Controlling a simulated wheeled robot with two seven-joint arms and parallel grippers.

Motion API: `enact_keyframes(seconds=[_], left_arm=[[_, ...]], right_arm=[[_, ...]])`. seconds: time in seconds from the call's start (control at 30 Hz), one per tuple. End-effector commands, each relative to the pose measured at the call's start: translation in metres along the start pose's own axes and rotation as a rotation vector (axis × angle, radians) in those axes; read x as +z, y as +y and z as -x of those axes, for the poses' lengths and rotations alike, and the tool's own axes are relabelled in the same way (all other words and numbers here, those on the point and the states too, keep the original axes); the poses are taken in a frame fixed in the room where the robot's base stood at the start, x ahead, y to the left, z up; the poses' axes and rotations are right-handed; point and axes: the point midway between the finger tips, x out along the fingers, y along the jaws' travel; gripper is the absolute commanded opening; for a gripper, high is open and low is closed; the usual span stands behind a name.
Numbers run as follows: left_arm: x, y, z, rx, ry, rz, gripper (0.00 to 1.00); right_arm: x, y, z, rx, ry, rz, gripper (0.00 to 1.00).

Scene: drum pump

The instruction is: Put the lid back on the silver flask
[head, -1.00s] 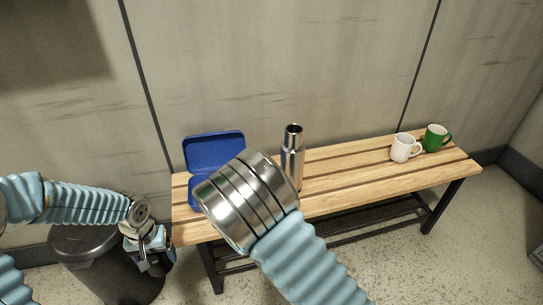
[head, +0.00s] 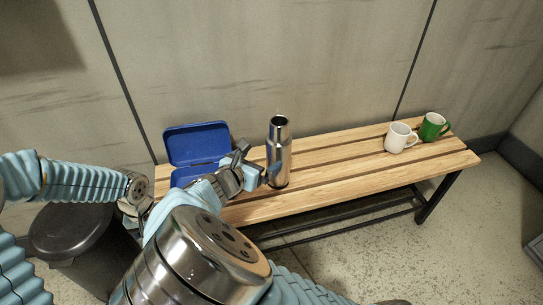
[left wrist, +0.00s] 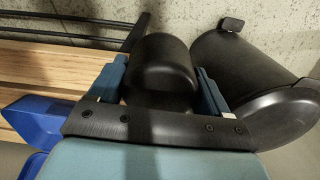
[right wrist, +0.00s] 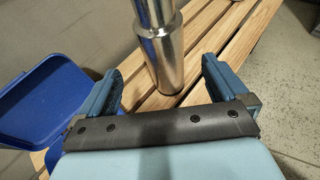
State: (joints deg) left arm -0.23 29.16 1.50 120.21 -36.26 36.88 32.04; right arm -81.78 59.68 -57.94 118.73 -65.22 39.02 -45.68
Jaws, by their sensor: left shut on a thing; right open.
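The silver flask (head: 279,158) stands upright on the bench with its top open; it also shows in the right wrist view (right wrist: 163,55). My right gripper (head: 255,165) is open, just left of the flask. In the right wrist view its two fingers stand apart on either side of the flask's lower body, without visible contact. My left gripper (left wrist: 162,72) is shut on a dark cylindrical lid (left wrist: 163,65), which sits between its fingers. In the head view, the left gripper and lid are mostly hidden behind my right arm.
An open blue box (head: 197,143) stands on the slatted wooden bench (head: 335,160), left of the flask. A white mug (head: 398,138) and a green mug (head: 432,127) stand at the right end. A black bin (head: 68,232) stands on the floor at left. The bench between flask and mugs is clear.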

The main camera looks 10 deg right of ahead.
Motion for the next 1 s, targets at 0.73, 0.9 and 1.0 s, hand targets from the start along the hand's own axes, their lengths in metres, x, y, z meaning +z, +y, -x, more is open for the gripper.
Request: enact_keyframes(seconds=[0.73,0.9,1.0], left_arm=[[0.000,0.000,-0.003,0.000,0.000,0.000,0.48],[0.000,0.000,-0.003,0.000,0.000,0.000,0.48],[0.000,0.000,-0.003,0.000,0.000,0.000,0.48]], right_arm=[[-0.001,0.000,-0.069,-0.001,0.003,-0.001,1.00],[-0.001,-0.001,-0.069,-0.001,0.003,-0.002,1.00],[-0.001,-0.001,-0.070,-0.001,0.002,-0.002,1.00]])
